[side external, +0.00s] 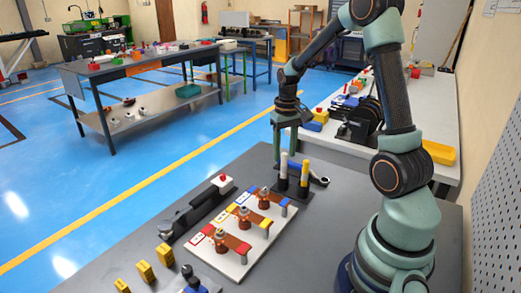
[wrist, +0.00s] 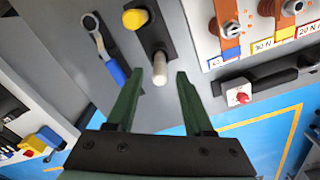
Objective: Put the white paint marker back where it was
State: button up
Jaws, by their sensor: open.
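The white paint marker (side external: 283,167) stands upright in a black holder (side external: 293,192), beside a marker with a yellow cap (side external: 304,172). In the wrist view the white marker (wrist: 160,68) points up toward the camera, between my green fingertips, with a gap visible on both sides. The yellow-capped marker (wrist: 135,18) sits in the same black holder (wrist: 152,34). My gripper (wrist: 161,76) is open, with nothing clamped. In the side view my gripper (side external: 286,152) hangs over the holder, around the marker's top.
A blue-handled wrench (wrist: 104,48) lies beside the holder. A white board (side external: 240,235) carries several copper bars with fittings. A black tool with a red button (side external: 222,181) lies left of it. Yellow blocks (side external: 145,271) stand at the front left. The grey bench is bare between these.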

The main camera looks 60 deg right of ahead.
notch_tip(320, 180, up, 7)
jog(key=shift+f, duration=0.15)
jog(key=shift+a+r, duration=0.15)
jog(key=shift+r, duration=0.15)
jog(key=s+a+r+n+t, duration=0.2)
jog(key=s+a+r, duration=0.1)
jog(key=a, duration=0.7)
jog(key=s+a+r+n+t, duration=0.3)
jog(key=a, duration=0.7)
jog(key=shift+a+r+n+t, duration=0.15)
jog(key=shift+r+n+t, duration=0.15)
